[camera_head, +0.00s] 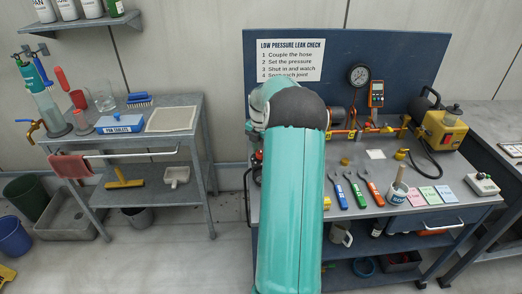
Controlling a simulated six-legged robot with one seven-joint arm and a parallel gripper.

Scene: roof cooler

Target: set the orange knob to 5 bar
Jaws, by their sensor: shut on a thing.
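My teal arm fills the middle of the view, and its dark elbow stands in front of the left part of the workbench. My gripper is hidden behind the arm. A dull orange rounded part (337,121) shows just right of the elbow, at the left end of the brass pipe line; I cannot tell whether it is the orange knob. A round dial gauge (358,76) stands above the line on the blue back panel. Its needle is too small to read.
The blue workbench (440,205) holds several wrenches, a mug with a brush (397,191), coloured cards and a yellow pump (442,128) with a black hose. A grey cart (192,115) stands at left. Floor between cart and bench is clear.

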